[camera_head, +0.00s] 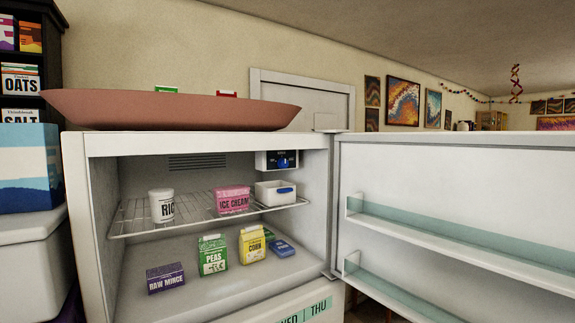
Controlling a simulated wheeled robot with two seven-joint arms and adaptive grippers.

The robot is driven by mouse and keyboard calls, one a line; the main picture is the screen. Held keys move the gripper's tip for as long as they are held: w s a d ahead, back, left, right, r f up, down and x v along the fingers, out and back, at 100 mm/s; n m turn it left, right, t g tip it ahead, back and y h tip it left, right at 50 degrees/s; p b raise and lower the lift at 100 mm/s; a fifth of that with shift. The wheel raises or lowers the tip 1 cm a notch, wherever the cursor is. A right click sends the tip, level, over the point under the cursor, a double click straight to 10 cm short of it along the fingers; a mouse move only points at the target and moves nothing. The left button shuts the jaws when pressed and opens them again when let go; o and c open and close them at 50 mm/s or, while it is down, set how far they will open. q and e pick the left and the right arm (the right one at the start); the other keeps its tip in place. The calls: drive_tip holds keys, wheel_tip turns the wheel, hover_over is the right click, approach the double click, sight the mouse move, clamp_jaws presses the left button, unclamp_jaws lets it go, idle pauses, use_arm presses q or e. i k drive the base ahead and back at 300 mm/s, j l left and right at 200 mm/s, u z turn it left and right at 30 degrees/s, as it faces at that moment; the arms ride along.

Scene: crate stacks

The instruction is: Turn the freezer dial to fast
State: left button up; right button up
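The freezer (90,215) stands in front of me with its door (450,190) swung open to the right. The dial (283,163) is a small dark round knob with blue on a dark panel (264,159), high on the back wall of the compartment towards the right. Its markings are too small to read, so I cannot tell its setting. The space in front of the dial looks clear. Neither of my grippers shows in the head view.
A wire shelf (135,222) holds a white tub (162,205), a pink ice cream box (233,200) and a white bin (272,194) just below the dial. Peas (212,256), corn (252,245) and raw mince (165,278) stand on the floor. A wide bowl (170,108) sits on top.

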sight(282, 163)
drive_tip(key=i+j+z, duration=0.15)
drive_tip(key=z, duration=0.2)
drive_tip(key=i+j+z, duration=0.25)
drive_tip(key=i+z, duration=0.15)
